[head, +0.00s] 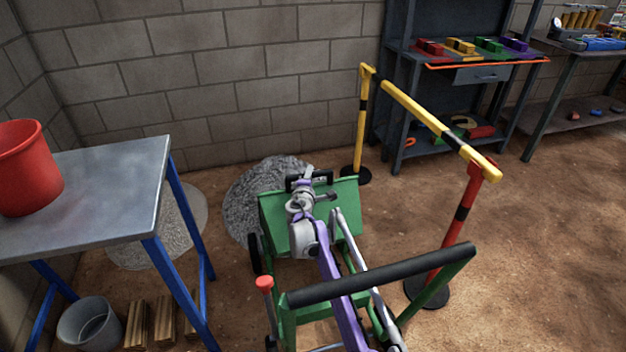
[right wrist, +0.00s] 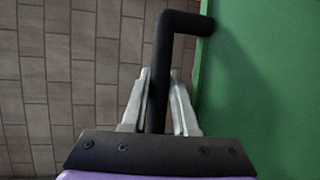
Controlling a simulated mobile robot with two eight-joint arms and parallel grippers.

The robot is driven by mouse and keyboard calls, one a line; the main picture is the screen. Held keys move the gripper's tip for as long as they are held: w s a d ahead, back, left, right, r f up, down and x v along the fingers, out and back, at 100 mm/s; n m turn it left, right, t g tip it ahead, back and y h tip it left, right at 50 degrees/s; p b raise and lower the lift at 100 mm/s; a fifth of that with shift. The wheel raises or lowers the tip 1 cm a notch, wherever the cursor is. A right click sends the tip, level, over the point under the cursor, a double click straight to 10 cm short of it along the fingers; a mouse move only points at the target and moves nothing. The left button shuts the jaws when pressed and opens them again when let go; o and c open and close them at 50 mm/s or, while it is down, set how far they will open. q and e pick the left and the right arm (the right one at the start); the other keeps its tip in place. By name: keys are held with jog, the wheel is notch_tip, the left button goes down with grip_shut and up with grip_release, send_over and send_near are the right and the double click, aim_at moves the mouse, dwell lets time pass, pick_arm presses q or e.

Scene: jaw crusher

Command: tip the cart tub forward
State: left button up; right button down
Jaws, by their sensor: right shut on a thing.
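The green cart tub (head: 345,192) is at the front of the cart, in the middle of the head view. Its green wall (right wrist: 265,90) fills the right side of the right wrist view. A black bent handle (right wrist: 180,20) stands out from that wall. My right gripper (head: 308,176) reaches over the cart to the tub's far upper edge. In the right wrist view its two fingers (right wrist: 160,85) are shut around the straight part of the handle. My arm hides part of the tub and cart frame. My left gripper is not in view.
The cart's black push bar (head: 380,275) and a red-knobbed lever (head: 265,283) are close in front. A gravel pile (head: 262,190) lies beyond the tub. A yellow and black barrier (head: 420,115) stands to the right, a metal table (head: 110,185) with a red bucket (head: 27,165) to the left.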

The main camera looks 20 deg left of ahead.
jog(key=shift+w+a+r, duration=0.15)
jog(key=shift+a, duration=0.1)
jog(key=c, duration=0.7)
grip_release()
jog(key=shift+r, duration=0.1)
jog(key=shift+d, duration=0.1)
jog(key=shift+d, duration=0.1)
